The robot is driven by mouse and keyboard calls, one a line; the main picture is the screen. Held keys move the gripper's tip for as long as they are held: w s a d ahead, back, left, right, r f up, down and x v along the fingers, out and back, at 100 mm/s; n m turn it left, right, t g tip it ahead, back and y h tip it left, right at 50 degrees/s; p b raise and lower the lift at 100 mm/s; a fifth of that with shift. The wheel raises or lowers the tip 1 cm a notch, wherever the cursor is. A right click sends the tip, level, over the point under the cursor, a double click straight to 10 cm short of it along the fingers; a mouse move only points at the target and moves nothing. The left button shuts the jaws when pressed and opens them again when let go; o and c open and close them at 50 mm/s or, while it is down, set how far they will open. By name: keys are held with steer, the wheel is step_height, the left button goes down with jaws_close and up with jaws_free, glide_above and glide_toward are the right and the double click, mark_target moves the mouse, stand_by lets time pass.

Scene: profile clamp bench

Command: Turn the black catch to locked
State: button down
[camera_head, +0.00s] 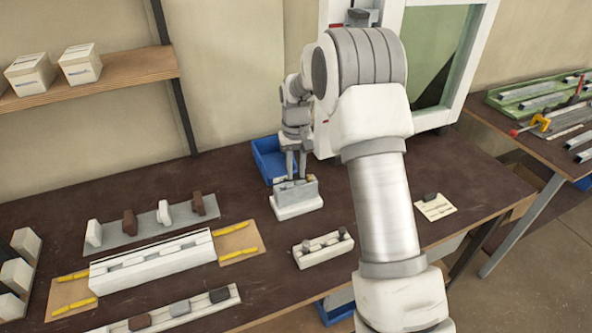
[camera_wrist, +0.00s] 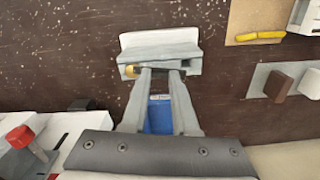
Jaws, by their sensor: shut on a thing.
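A grey clamp block on a white base (camera_head: 298,207) stands on the dark bench, in front of a blue bin. In the wrist view the grey clamp block (camera_wrist: 160,54) is at top centre, with a small brass-coloured part (camera_wrist: 132,71) at its left end. My gripper (camera_head: 293,178) points down at the top of the block. In the wrist view my gripper (camera_wrist: 160,72) has its fingertips close together at the block's near edge. It is shut on a small part there, taken as the black catch; the fingers hide most of it, so its angle cannot be told.
The blue bin (camera_head: 268,158) is close behind the clamp, and a white-framed machine (camera_head: 428,118) stands behind on the right. A white block with dark pegs (camera_head: 322,250) is in front. A long white rail (camera_head: 150,262) and grey strip (camera_head: 152,227) lie to the left.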

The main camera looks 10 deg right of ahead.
steer(key=shift+n, duration=0.9)
steer(key=c, duration=0.7)
jaws_free()
steer(key=shift+r, duration=8.75)
